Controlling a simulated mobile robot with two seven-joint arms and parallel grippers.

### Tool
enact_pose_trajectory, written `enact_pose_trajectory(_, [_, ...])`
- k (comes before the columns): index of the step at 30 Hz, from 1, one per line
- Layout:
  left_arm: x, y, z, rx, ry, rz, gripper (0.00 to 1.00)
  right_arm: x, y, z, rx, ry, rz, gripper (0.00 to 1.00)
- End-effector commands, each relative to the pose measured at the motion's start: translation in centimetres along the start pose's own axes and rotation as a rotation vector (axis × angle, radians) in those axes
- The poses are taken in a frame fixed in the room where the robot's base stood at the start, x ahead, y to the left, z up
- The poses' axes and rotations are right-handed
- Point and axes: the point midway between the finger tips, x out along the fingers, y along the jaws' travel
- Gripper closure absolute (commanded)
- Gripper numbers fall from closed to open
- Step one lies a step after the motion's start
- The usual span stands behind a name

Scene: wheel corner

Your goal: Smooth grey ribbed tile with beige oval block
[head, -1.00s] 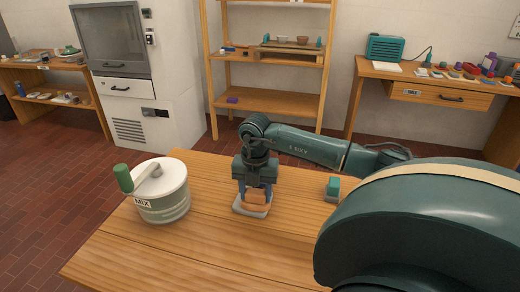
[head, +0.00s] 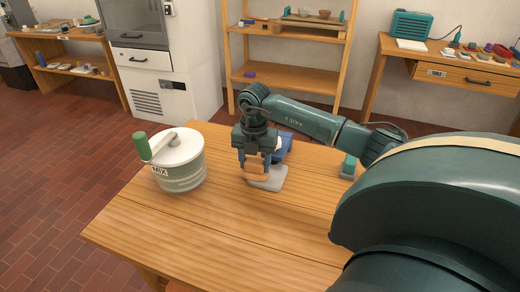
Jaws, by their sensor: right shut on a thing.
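My right gripper (head: 257,164) points down at the table's middle and is shut on the beige oval block (head: 256,173). The grey tile (head: 271,181) lies flat on the wooden table under and to the right of the block. The block is over the tile's left part; I cannot tell if they touch. The tile's ribs are too small to make out, and the gripper hides its far left part. My left gripper is not in view.
A white pot marked MIX with a green-knobbed crank (head: 180,162) stands left of the tile. A green block (head: 348,166) stands to the right, near my arm. The front of the wooden table (head: 205,225) is clear. Shelves and a side bench stand behind.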

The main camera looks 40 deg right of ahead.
Motion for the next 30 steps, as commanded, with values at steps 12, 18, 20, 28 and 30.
enact_pose_trajectory(12, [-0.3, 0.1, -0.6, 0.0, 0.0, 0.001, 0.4, -0.1, -1.6, -0.2, 0.0, 0.0, -0.005, 0.67])
enact_pose_trajectory(18, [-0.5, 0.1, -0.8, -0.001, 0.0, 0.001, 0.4, -0.1, -2.7, -0.3, 0.0, 0.0, -0.004, 0.67])
enact_pose_trajectory(20, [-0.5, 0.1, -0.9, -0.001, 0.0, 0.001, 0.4, -0.2, -3.0, -0.3, 0.0, 0.0, -0.003, 0.67])
enact_pose_trajectory(28, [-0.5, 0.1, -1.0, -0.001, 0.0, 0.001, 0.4, -0.2, -3.6, -0.4, 0.0, 0.0, -0.002, 0.67])
enact_pose_trajectory(30, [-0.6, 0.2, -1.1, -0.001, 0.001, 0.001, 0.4, -0.2, -4.1, -0.4, 0.0, 0.0, -0.003, 0.67])
